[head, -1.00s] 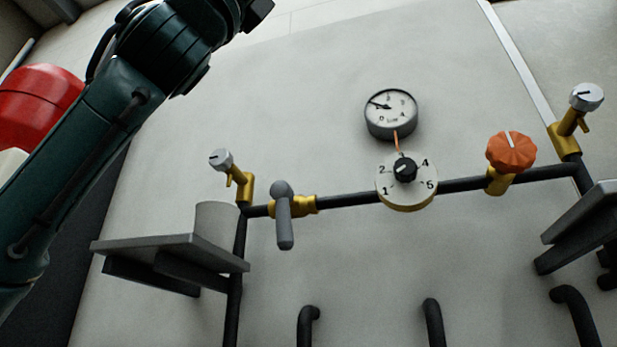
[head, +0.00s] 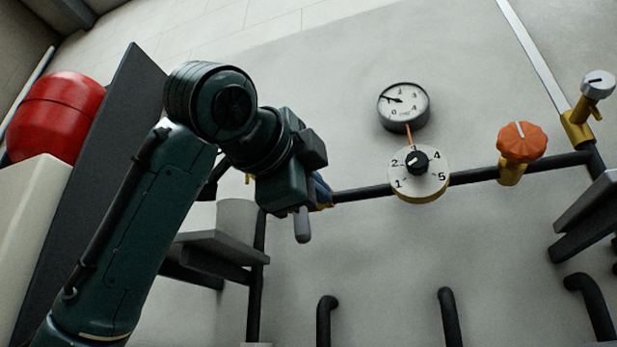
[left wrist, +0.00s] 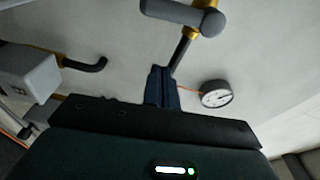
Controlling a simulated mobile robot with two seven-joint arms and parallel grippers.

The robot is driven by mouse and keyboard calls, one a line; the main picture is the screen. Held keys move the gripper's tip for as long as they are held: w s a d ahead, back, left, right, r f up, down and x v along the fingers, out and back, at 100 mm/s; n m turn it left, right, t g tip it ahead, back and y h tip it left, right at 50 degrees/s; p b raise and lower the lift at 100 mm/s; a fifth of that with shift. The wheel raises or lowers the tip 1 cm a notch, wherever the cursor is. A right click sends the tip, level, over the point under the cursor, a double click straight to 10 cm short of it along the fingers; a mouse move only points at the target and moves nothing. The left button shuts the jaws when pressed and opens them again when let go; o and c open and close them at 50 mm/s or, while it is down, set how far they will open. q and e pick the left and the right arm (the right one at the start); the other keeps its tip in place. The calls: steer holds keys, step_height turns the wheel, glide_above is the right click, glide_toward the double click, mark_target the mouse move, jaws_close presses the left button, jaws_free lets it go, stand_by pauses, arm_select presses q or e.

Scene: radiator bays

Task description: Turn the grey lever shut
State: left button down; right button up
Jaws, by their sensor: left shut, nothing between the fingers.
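The grey lever (head: 302,226) sits on the horizontal black pipe by a brass fitting. In the head view only its lower end shows, pointing down below my left gripper; my arm hides the rest. In the left wrist view the grey lever (left wrist: 178,13) lies at the top edge, roughly across the pipe, with its rounded hub by the brass. My left gripper (head: 322,190) is in front of the pipe, close to the lever; its fingers (left wrist: 162,75) are shut and empty. I cannot tell whether they touch the lever. My right gripper is not in view.
A numbered dial (head: 432,183) and a gauge (head: 404,108) are right of my gripper. An orange knob (head: 521,142) is farther right. A grey shelf (head: 222,246) with a grey cup (head: 237,217) stands below left. A red tank (head: 55,112) is at far left.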

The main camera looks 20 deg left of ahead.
arm_select(q)
steer(key=w+a+p, duration=0.2)
steer(key=w, duration=0.4)
steer(key=shift+a+f, duration=0.2)
steer(key=shift+a, duration=0.15)
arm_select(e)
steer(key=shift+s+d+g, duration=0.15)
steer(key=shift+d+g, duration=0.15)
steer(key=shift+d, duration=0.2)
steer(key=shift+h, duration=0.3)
